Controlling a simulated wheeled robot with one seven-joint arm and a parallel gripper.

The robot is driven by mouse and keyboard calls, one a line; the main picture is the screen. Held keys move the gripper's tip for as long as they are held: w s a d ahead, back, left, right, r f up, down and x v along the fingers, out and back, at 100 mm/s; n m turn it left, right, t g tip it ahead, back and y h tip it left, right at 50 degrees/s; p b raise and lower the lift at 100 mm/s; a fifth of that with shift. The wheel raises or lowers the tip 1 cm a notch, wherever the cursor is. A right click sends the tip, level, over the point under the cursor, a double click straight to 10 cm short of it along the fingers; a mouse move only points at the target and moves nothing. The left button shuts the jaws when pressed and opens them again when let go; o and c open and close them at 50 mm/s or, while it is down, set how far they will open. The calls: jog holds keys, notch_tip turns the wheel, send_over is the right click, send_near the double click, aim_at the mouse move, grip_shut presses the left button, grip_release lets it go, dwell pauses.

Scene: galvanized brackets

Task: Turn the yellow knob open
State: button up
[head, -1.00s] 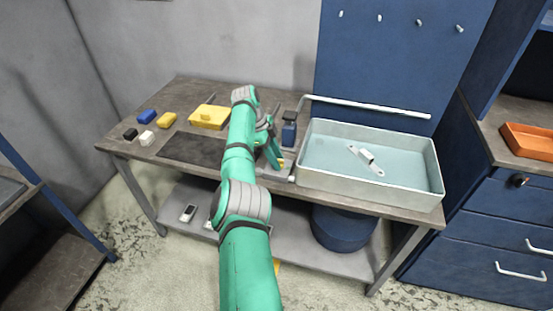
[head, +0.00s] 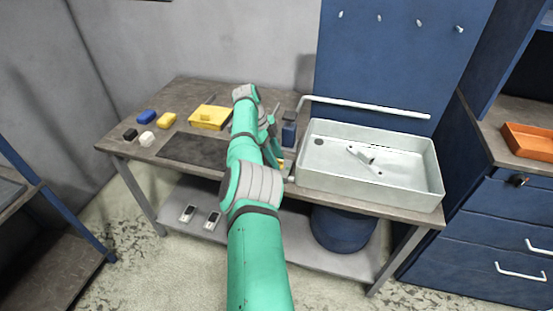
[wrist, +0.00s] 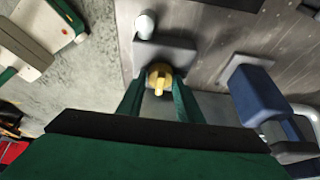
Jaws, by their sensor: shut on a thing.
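The yellow knob (wrist: 159,77) sits on a grey metal block (wrist: 170,54) in the wrist view, its narrow lever pointing toward my palm. My gripper (wrist: 159,88) has one green finger on each side of it and is shut on it. In the head view my gripper (head: 276,158) is at the table's front, just left of the pale basin (head: 440,180), and mostly hides the knob. The basin shows a bare light floor with a dark drain hole (head: 319,142) and a galvanized bracket (head: 365,157) lying in it.
A blue pump bottle (head: 289,131) stands close behind my gripper, and a white pipe (head: 370,106) runs behind the basin. A dark mat (head: 190,150), a yellow box (head: 209,117) and several small blocks lie on the left. A blue bin (head: 343,228) stands below.

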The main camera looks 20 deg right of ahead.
jog(key=o, duration=1)
jog(key=shift+w+a+r, duration=0.15)
jog(key=shift+r, duration=0.4)
jog(key=v, duration=0.9)
jog(key=shift+r, duration=0.3)
jog(key=shift+a, duration=0.15)
